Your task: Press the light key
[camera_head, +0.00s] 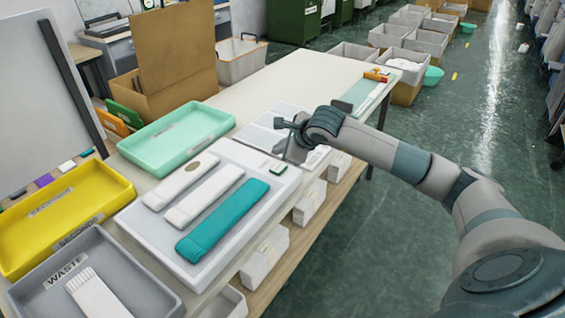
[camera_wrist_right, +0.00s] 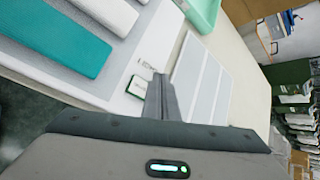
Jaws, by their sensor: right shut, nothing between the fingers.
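A small white key with a green edge (camera_head: 279,168) lies at the right end of the white board (camera_head: 215,262). It also shows in the right wrist view (camera_wrist_right: 137,87), just left of my fingertips; I cannot read any mark on it that names it the light key. My right gripper (camera_head: 284,152) is shut and empty, beside the key at the board's right end. In the right wrist view, the shut fingers (camera_wrist_right: 160,80) appear apart from the key, though their height above the board is unclear. My left gripper is not in view.
The board carries two white knitted pieces and a teal one (camera_head: 222,217). A mint tray (camera_head: 222,119), a yellow tray (camera_head: 125,190) and a grey waste tray (camera_head: 165,300) stand to the left. A pale panelled sheet (camera_wrist_right: 205,85) lies beyond the gripper. White boxes (camera_head: 265,258) sit below the table.

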